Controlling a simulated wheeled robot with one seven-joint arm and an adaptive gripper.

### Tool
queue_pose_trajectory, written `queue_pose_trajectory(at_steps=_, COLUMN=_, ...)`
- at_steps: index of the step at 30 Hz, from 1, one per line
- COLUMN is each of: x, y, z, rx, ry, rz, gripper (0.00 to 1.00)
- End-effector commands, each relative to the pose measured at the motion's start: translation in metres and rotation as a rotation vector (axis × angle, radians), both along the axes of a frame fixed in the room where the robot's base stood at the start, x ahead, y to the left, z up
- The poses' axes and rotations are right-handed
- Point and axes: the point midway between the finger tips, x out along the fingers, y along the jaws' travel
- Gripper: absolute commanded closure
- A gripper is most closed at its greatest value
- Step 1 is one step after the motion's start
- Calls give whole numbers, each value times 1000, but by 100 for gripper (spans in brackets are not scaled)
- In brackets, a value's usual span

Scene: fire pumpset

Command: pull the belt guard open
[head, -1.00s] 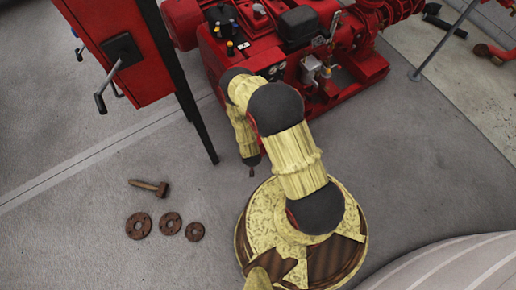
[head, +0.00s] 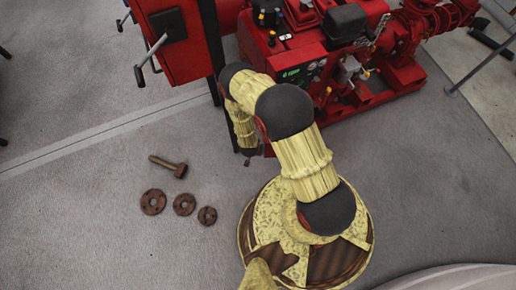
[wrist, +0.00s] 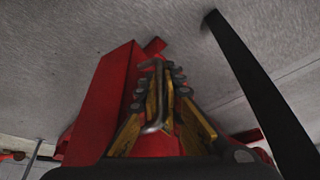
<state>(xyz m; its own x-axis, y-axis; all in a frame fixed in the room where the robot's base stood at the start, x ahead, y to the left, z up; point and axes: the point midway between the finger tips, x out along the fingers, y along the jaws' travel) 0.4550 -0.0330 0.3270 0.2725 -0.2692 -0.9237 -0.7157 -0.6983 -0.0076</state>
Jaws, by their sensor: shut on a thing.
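In the wrist view, my gripper (wrist: 162,78) has its yellow, dark-jointed fingers closed around a grey bent metal rod (wrist: 153,122), which looks like a handle. A red panel (wrist: 107,105), probably the belt guard, stands just left of the fingers; how the rod joins it is hidden. In the head view, my gripper (head: 247,158) hangs low at the end of my bent arm, in front of the red pumpset (head: 310,50). My arm hides most of the gripper there, and the guard cannot be made out.
A red cabinet (head: 182,38) with crank handles stands at the upper left on a dark post (head: 209,45). A dark bar (wrist: 258,90) crosses the right of the wrist view. Floor at lower left is clear.

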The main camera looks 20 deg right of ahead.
Motion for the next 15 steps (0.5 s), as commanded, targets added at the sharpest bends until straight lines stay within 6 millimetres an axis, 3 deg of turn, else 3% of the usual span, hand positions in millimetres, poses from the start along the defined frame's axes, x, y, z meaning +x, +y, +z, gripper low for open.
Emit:
queue_pose_trajectory(at_steps=11, x=-1, y=0, z=0, rx=0, ry=3, rz=1, gripper=100)
queue_pose_trajectory(at_steps=12, x=-1, y=0, z=0, rx=0, ry=3, rz=1, gripper=90)
queue_pose_trajectory(at_steps=15, x=-1, y=0, z=0, rx=0, ry=3, rz=1, gripper=84)
